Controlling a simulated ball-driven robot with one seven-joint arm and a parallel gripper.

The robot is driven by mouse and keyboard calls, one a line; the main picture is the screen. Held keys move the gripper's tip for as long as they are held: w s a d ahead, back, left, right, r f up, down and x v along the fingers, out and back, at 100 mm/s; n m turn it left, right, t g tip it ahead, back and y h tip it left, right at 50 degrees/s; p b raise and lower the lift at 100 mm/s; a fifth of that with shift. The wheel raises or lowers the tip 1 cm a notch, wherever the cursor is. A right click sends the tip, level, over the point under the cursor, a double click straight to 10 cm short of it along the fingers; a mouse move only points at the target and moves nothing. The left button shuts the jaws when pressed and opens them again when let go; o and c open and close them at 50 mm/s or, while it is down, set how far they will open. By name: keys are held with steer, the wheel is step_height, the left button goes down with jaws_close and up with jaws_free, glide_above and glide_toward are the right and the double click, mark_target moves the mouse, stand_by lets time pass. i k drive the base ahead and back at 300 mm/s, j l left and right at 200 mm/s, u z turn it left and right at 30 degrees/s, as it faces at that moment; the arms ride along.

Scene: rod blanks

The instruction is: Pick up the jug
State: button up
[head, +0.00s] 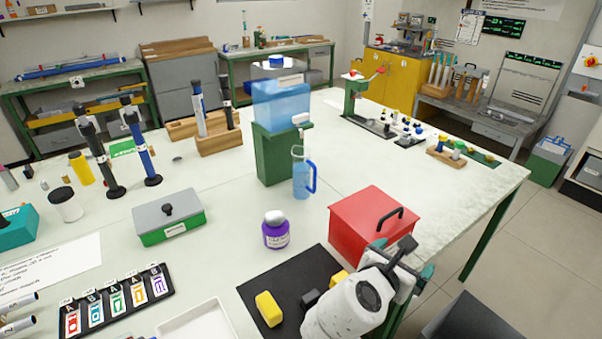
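The jug (301,177) is a tall, clear, blue-tinted vessel with a blue handle on its right side. It stands upright on the pale table, in front of the green stand (272,158) and below the white tap of the blue water tank (280,101). My gripper (402,257) is at the lower right, over the near right corner of the red box, well to the right of and nearer than the jug. Its two teal finger parts are spread apart, so it looks open. No object shows between them, though my wrist hides part of that space.
The red box (366,226) with a black handle stands between my gripper and the jug. A purple jar (275,233) stands in front of the jug. A black mat (256,283) holds yellow blocks. The table (445,195) is clear to the jug's right.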

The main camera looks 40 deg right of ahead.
mark_target(302, 164)
steer(key=i, duration=1.45)
